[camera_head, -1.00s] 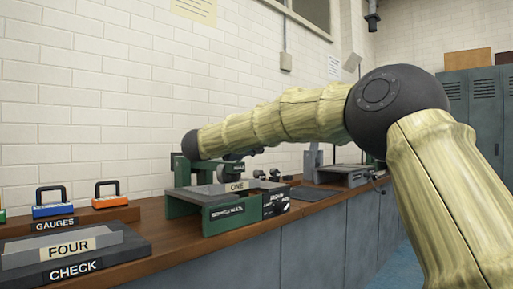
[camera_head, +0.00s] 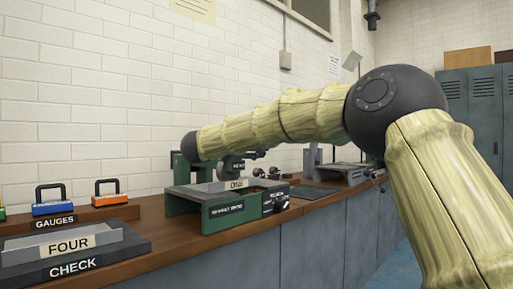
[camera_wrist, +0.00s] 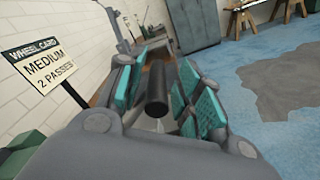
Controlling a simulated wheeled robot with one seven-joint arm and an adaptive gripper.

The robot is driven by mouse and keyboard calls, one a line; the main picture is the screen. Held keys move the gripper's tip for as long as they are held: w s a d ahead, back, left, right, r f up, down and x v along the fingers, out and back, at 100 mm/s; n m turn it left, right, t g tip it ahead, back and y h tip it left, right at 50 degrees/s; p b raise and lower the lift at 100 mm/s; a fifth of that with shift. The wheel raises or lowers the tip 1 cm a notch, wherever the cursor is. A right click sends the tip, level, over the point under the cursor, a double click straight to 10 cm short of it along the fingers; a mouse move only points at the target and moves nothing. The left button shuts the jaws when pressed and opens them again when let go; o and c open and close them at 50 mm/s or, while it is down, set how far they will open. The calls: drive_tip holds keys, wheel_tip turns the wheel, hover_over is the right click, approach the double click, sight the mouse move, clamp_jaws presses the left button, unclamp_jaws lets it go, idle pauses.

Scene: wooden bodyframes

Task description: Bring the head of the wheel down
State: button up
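A green bench machine (camera_head: 230,216) with a dark wheel part behind it stands on the wooden counter; a plate labelled ONE (camera_head: 236,185) lies across its top. My arm reaches over it from the right and hides much of the machine's head, and my gripper cannot be made out in the head view. In the wrist view, my gripper (camera_wrist: 160,92) has its teal-padded fingers on both sides of a black round handle (camera_wrist: 157,85). The gaps beside the handle look narrow; I cannot tell whether the pads touch it.
A sign reading WHEEL CARD, MEDIUM, 2 PASSES (camera_wrist: 48,72) stands left of my gripper. A FOUR plate (camera_head: 65,245) lies on a CHECK base at the counter's left, before orange and blue gauges (camera_head: 52,208). A grey machine (camera_head: 350,173) stands farther right.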

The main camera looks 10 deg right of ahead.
drive_tip(key=shift+r, duration=0.15)
drive_tip(key=shift+s+a, duration=0.1)
drive_tip(key=v, duration=1.1)
drive_tip(key=shift+s+a, duration=0.2)
drive_tip(key=shift+a, duration=0.1)
